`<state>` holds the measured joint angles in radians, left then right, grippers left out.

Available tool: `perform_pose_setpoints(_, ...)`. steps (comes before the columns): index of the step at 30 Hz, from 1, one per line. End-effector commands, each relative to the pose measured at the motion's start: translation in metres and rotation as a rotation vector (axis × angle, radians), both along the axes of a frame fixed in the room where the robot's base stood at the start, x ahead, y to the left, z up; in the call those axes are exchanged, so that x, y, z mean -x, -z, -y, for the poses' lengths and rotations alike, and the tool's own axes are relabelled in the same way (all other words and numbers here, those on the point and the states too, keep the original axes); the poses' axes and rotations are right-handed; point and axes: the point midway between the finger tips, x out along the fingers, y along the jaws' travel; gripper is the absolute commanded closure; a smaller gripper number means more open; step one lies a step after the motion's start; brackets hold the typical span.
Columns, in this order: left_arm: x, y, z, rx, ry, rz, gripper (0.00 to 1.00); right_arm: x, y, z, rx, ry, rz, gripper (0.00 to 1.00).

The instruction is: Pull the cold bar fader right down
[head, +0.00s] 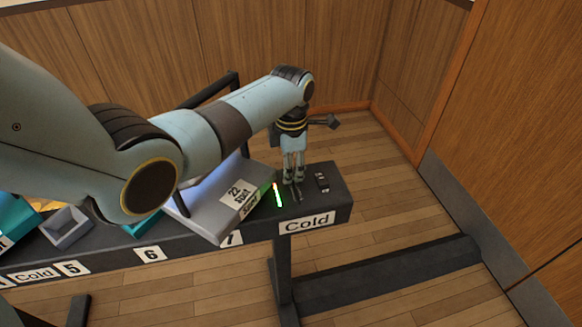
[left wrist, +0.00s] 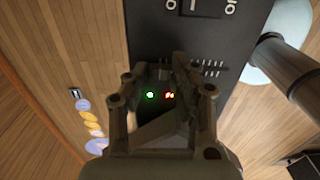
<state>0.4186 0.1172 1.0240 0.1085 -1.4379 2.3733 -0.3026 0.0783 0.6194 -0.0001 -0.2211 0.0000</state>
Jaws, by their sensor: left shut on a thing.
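The Cold label (head: 307,223) is on the front of the dark console (head: 342,193), at its right end. My left gripper (head: 293,188) points down onto the console top above that label, beside a lit green and white level strip (head: 278,195). In the left wrist view its fingers (left wrist: 165,68) are close together over a fader scale, with tick marks (left wrist: 208,68) showing on either side. The gripper is shut on the cold bar fader, whose cap is mostly hidden between the fingers. My right gripper is not in view.
A small black switch (head: 321,182) sits on the console just right of the gripper. A tilted grey panel (head: 215,205) with a 22 label stands close on the left. Numbered labels, such as 6 (head: 151,254), run along the front. Wood floor lies beyond the right end.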

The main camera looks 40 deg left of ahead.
Motion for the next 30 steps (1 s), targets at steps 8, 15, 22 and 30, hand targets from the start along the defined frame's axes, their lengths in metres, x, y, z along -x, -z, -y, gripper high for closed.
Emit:
perform_pose_setpoints(8,0.000,0.000,0.000,-0.001,0.000,-0.001,1.00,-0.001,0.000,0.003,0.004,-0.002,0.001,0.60)
perform_pose_setpoints(15,0.018,-0.006,0.020,0.003,0.001,-0.005,1.00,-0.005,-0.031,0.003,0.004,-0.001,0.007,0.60)
perform_pose_setpoints(22,0.043,-0.005,0.050,0.002,0.000,-0.004,1.00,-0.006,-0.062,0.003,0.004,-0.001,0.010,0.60)
perform_pose_setpoints(30,0.050,0.001,0.057,0.002,-0.001,-0.004,1.00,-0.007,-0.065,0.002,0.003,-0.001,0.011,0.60)
